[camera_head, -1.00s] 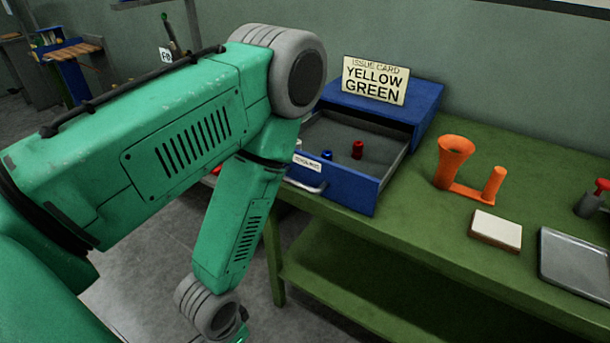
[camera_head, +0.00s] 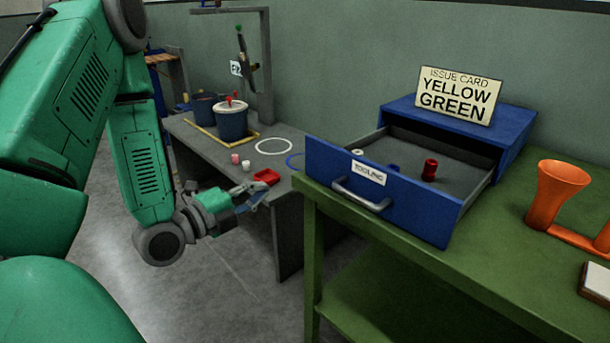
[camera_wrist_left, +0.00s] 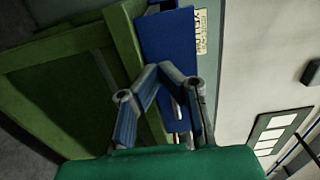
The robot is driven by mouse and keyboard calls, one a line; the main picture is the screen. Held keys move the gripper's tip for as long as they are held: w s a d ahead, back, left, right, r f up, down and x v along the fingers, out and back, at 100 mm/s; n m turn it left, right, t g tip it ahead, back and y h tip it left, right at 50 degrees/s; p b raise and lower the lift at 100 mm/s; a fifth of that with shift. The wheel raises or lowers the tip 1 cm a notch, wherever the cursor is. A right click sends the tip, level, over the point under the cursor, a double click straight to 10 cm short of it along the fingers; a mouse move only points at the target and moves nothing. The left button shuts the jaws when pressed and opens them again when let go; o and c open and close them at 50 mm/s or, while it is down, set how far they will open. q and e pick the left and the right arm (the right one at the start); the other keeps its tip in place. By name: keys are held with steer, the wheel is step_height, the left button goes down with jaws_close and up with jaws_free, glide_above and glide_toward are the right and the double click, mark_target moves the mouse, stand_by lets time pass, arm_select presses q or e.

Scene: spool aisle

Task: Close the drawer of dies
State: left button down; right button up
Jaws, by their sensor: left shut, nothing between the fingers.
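The drawer (camera_head: 415,205) is blue with a grey floor and stands pulled out of its blue cabinet (camera_head: 512,127). Its front has a TOOLING label and a grey bar handle (camera_head: 362,195). Inside lie a red die (camera_head: 430,170), a blue one (camera_head: 393,168) and a small pale one (camera_head: 357,152). My left gripper (camera_head: 260,190) is shut and empty, left of the drawer front and apart from it. In the left wrist view its fingers show in front of the blue unit (camera_wrist_left: 165,45); which part of it that is, I cannot tell. My right gripper is out of view.
A card reading YELLOW GREEN (camera_head: 457,95) stands on the cabinet. The green bench (camera_head: 500,255) carries an orange holder (camera_head: 558,190) at right. A grey table (camera_head: 200,140) behind my gripper holds a blue pot (camera_head: 232,122) and a red tray (camera_head: 266,176). Floor space lies between.

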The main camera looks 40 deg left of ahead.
mark_target(313, 163)
arm_select(q)
steer(key=w, duration=0.4)
steer(key=w+b, duration=0.1)
steer(key=w, duration=0.3)
steer(key=w+b, duration=0.1)
steer(key=w, duration=0.3)
steer(key=shift+w+d, duration=0.3)
steer(key=shift+w+d+r, duration=0.1)
steer(key=shift+w+d, duration=0.2)
steer(key=shift+w, duration=0.3)
steer(key=shift+a, duration=0.25)
